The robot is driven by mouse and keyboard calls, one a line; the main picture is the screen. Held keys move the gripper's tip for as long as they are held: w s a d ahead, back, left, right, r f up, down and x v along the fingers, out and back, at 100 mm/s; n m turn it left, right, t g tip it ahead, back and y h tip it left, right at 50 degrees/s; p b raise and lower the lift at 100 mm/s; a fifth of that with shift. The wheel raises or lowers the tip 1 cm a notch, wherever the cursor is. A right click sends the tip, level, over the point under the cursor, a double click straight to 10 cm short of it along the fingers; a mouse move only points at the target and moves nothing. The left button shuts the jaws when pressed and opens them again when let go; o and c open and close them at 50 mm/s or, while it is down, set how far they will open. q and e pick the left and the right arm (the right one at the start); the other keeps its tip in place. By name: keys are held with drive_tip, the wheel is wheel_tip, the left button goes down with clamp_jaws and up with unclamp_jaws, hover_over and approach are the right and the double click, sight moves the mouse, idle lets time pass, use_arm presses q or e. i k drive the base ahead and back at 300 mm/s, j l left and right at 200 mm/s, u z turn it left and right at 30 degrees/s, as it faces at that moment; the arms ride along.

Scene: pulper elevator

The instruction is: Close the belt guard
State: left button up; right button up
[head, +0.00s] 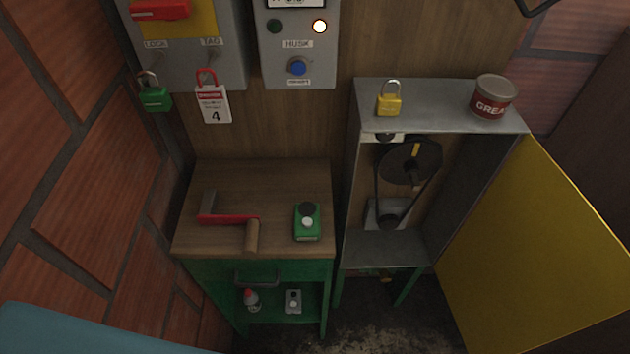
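The belt guard is a yellow door panel (545,245) hinged at the right side of a grey metal cabinet (440,97). It stands swung wide open to the right. Inside the cabinet a dark pulley (410,162) with a yellow mark sits above a smaller pulley (387,222), and a belt (377,185) runs around both. Neither of my grippers shows in the head view.
A yellow padlock (389,104) and a grease can (492,97) stand on the cabinet top. Control boxes hang above, with a green padlock (154,97) and a tag (213,105).

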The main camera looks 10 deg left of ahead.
sight(534, 265)
drive_tip(key=i+l+u, duration=0.1)
drive_tip(key=u, duration=0.25)
drive_tip(key=k+l+z, duration=0.1)
drive_tip(key=z, duration=0.35)
drive_tip(key=k+l+z, duration=0.1)
drive_tip(key=z, duration=0.3)
drive_tip(key=l+z, duration=0.3)
drive_tip(key=z, duration=0.15)
